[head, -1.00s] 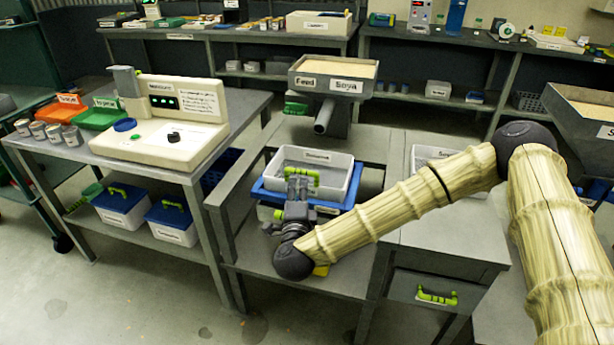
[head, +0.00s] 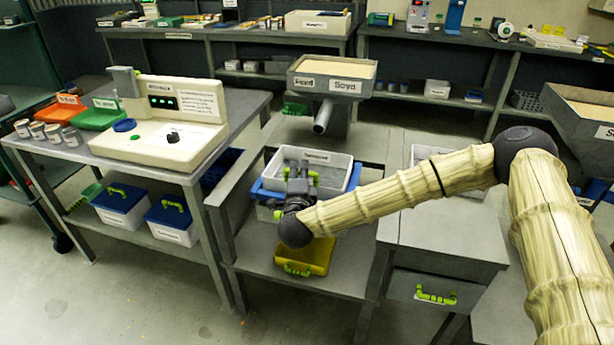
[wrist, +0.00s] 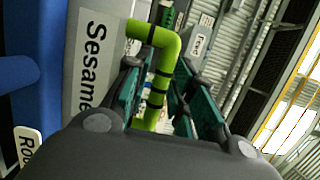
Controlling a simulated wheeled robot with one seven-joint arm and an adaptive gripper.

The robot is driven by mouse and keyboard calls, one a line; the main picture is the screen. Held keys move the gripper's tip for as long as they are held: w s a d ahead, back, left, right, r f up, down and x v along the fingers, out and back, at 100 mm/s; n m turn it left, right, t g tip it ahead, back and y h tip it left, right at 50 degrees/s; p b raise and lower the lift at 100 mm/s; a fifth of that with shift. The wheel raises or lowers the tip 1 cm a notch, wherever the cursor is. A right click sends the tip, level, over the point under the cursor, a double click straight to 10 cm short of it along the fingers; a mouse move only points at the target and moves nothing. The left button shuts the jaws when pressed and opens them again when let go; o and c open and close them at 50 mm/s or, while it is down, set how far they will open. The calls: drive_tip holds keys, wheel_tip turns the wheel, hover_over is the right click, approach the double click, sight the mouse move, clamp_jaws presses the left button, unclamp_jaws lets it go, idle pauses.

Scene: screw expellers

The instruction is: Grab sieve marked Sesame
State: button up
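The sieve (head: 343,180) is a pale grey tray with a mesh floor, set on a blue frame (head: 268,187) on the middle bench. The label Sesame (wrist: 92,60) shows on its wall in the wrist view. Its bright green handle (wrist: 155,85) rises between the teal finger pads of my gripper (wrist: 163,95). The left finger is close beside the handle, and a narrow gap seems to show on the right. My gripper is open around the handle. In the head view my gripper (head: 299,182) hides most of the handle and the tray's near wall.
A feed hopper (head: 335,78) with a spout stands behind the sieve. A yellow tray (head: 312,262) sits on the shelf in front. Another white tray (head: 420,155) lies to the right, partly hidden by my arm. A cream machine (head: 160,140) stands on the left bench.

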clamp_jaws()
